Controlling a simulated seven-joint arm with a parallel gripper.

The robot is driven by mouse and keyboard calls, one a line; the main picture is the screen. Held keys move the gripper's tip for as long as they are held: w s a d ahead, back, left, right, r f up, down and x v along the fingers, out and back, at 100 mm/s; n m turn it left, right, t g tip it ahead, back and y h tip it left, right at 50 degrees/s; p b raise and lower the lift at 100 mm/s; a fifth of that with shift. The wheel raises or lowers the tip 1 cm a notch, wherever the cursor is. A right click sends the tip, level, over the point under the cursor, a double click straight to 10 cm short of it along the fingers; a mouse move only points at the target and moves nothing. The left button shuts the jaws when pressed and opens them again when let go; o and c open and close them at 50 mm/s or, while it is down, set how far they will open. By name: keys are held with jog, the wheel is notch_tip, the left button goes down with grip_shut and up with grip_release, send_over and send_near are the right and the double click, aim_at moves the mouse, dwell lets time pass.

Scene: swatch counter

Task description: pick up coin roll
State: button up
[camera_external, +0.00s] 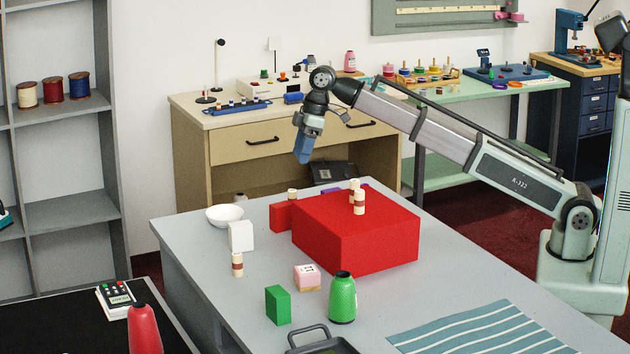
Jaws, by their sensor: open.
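Several small cream cylinders with brown bands look like coin rolls. One coin roll (359,203) stands upright on the large red box, with a similar pale piece (353,185) just behind it. Another banded roll (237,265) stands on the grey table at the left, just below a white block in the picture. A further small roll (292,194) shows at the top of a smaller red block, on or behind it; I cannot tell which. My gripper (303,158) is open, pointing down with blue fingers, above the table's far side and clear of the rolls. Nothing shows between its fingers.
The large red box (345,244) fills the table's middle. Around it are a smaller red block (281,216), white bowl (224,214), white block (241,234), pink-topped block (307,278), green block (277,305), green spool (342,298), striped cloth (480,332) and dark tray (322,346).

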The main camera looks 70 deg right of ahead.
aim_at(292, 191)
jog(key=shift+n, duration=0.3)
jog(key=x, duration=0.8)
jog(key=shift+w+a+f, duration=0.1)
jog(key=shift+a+f, duration=0.05)
jog(key=shift+f, duration=0.15)
jog(key=shift+x, duration=2.6)
jog(key=shift+c, duration=0.2)
grip_shut()
